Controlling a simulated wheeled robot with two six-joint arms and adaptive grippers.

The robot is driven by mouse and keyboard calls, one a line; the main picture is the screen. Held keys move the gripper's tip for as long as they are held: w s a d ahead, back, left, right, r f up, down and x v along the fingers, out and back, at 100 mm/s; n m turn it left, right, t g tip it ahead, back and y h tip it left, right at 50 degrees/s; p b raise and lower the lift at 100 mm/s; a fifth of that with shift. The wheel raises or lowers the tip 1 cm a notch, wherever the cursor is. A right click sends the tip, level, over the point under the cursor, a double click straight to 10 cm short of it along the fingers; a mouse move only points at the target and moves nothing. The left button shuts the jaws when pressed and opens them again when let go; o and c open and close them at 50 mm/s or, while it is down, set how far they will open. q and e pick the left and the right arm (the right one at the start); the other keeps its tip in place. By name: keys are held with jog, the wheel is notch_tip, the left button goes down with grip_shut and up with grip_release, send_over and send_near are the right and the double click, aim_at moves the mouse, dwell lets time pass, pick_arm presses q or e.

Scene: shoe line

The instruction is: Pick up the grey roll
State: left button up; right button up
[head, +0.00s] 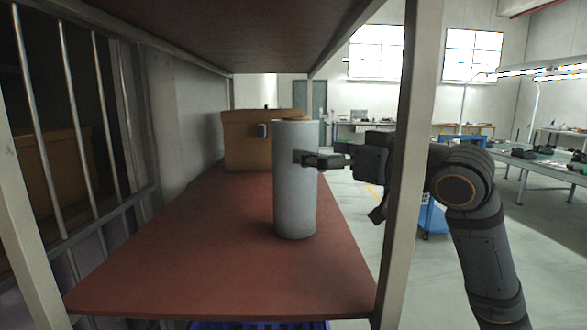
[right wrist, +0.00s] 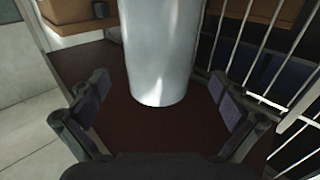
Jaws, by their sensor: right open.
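The grey roll (head: 294,190) stands upright on the reddish-brown shelf (head: 200,260) in the head view. It also stands in the right wrist view (right wrist: 160,55), ahead of and between the open fingers. My right gripper (head: 318,160) comes in from the right, past the shelf post, at the roll's upper part. In the right wrist view its two fingers (right wrist: 165,105) are spread wide with nothing between the pads but the roll beyond them. Whether a finger touches the roll cannot be told. My left gripper is not in view.
A brown box (head: 245,140) stands behind the roll on the shelf. A pale upright post (head: 408,170) stands at the shelf's right front, beside my right arm. Metal bars (head: 70,110) line the left side. An upper shelf (head: 220,35) hangs overhead. The shelf's front is clear.

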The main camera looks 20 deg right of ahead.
jog(key=shift+w+a+r, duration=0.1)
jog(key=shift+w+a, duration=0.2)
jog(key=shift+w, duration=0.1)
jog(key=shift+w+a+p, duration=0.15)
jog(key=shift+w+p, duration=0.35)
jog(key=shift+p, duration=0.05)
pick_arm(q)
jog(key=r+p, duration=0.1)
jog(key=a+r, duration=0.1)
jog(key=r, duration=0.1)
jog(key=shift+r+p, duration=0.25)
jog(key=shift+p, duration=0.1)
pick_arm(e)
jog(key=x, duration=0.4)
jog(key=shift+w+a+f, duration=0.15)
jog(key=shift+w+f, duration=0.05)
jog(key=shift+f, duration=0.2)
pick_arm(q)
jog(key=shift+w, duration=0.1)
pick_arm(e)
jog(key=c, duration=1.7)
